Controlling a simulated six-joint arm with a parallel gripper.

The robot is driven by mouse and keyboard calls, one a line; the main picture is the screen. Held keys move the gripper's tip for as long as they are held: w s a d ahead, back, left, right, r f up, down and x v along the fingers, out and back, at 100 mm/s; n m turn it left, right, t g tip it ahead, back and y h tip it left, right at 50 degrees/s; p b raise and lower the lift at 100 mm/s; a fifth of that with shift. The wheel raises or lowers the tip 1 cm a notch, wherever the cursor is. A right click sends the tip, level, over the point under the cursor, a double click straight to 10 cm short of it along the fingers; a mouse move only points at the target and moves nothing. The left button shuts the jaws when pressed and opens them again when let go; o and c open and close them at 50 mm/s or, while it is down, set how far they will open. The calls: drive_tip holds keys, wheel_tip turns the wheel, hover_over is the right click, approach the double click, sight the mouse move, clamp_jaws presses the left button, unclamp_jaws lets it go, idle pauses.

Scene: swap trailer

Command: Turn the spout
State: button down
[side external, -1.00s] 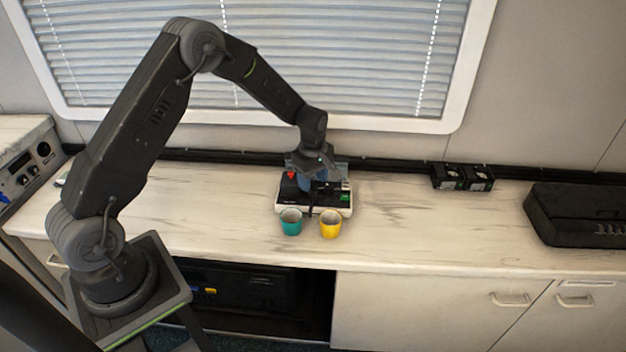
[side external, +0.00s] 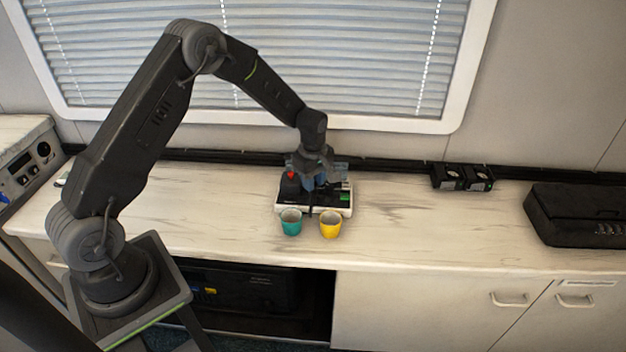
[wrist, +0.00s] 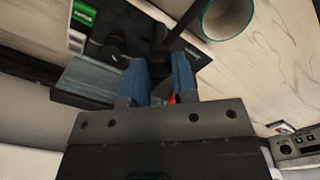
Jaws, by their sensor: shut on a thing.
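A low black machine on a white base (side external: 296,207) stands on the counter below the window. Its narrow black spout (wrist: 183,28) points toward the rim of a teal cup (wrist: 228,15). The teal cup (side external: 291,223) and a yellow cup (side external: 331,225) stand upright side by side in front of the machine. My gripper (side external: 316,187) is down over the machine's top, its blue fingers shut on the spout. In the wrist view, my gripper's fingertips (wrist: 158,68) stand on either side of the dark part at the spout's root. The exact contact is partly hidden.
A red part (side external: 291,175) stands at the machine's left, close to my gripper. The counter (side external: 420,230) between the machine and the case is clear.

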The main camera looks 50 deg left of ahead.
drive_tip(key=shift+n, duration=0.3)
drive_tip(key=n, duration=0.3)
drive_tip(key=shift+n, duration=2.1)
drive_tip(key=c, duration=0.9)
unclamp_jaws()
wheel_tip(320, 180, up, 14)
drive_tip(key=shift+f, duration=0.1)
